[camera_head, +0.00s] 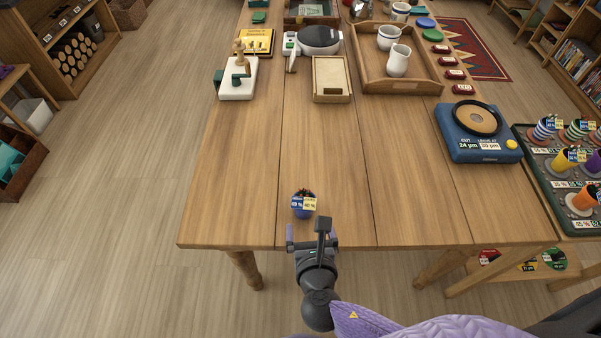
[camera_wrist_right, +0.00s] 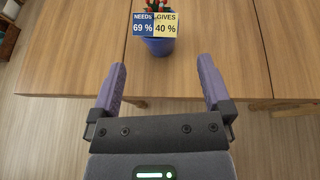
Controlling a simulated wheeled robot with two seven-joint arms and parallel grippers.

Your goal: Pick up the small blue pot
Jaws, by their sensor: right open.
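The small blue pot (camera_head: 303,205) stands upright near the front edge of the wooden table, with blue and yellow tags reading "NEEDS 69 %" and "GIVES 40 %". In the right wrist view the pot (camera_wrist_right: 159,46) is ahead of the fingertips, centred between them and not touched. Reddish and green bits show at its top. My right gripper (camera_head: 306,230) is open and empty just in front of the pot, at the table's front edge. In the right wrist view the purple fingers of my right gripper (camera_wrist_right: 161,72) are spread apart. My left gripper is not seen.
The table (camera_head: 330,150) is clear around the pot. A wooden tray with white cups (camera_head: 395,60) and a wooden box (camera_head: 331,80) are farther back.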

